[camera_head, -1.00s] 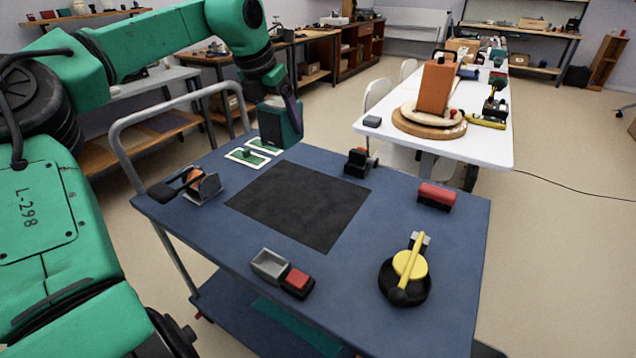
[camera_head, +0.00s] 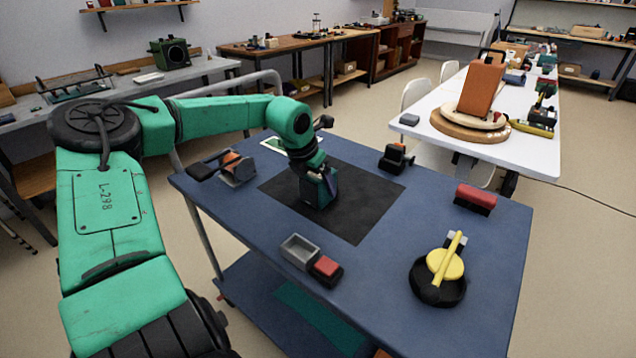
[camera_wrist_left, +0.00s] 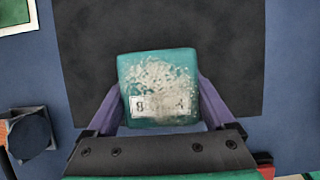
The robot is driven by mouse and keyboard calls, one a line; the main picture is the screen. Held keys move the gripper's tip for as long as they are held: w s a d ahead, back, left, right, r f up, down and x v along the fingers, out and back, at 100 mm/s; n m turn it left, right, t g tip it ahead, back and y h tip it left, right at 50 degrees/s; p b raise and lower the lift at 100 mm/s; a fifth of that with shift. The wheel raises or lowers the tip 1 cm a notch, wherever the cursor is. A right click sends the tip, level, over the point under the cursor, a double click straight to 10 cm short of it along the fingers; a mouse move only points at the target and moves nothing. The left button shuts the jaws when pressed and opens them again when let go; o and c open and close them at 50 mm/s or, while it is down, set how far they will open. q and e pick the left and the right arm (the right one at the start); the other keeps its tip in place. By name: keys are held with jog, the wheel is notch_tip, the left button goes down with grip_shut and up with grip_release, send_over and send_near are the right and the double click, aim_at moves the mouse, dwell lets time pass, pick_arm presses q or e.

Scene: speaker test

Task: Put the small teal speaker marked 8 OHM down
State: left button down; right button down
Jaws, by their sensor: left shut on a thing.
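The small teal speaker (camera_wrist_left: 157,68) is between the purple fingers of my left gripper (camera_wrist_left: 158,92) in the left wrist view. Its face is speckled pale, and a white label near the gripper side reads upside down, only partly legible. In the head view, my left gripper (camera_head: 325,182) points down with the teal speaker (camera_head: 314,193) over the black mat (camera_head: 352,212), near its left-middle part. I cannot tell whether the speaker touches the mat. My right gripper is not in view.
On the blue cart top (camera_head: 385,285) stand a grey open box (camera_head: 299,251) with a red-topped block (camera_head: 326,269), a red block (camera_head: 475,198), a black-and-yellow round device (camera_head: 440,275) and a dark clamp-like item (camera_head: 396,158). A black-handled tool (camera_head: 236,168) lies left. The mat's right part is clear.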

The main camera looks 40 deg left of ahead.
pick_arm(q)
grip_release()
jog(key=shift+r, duration=0.15)
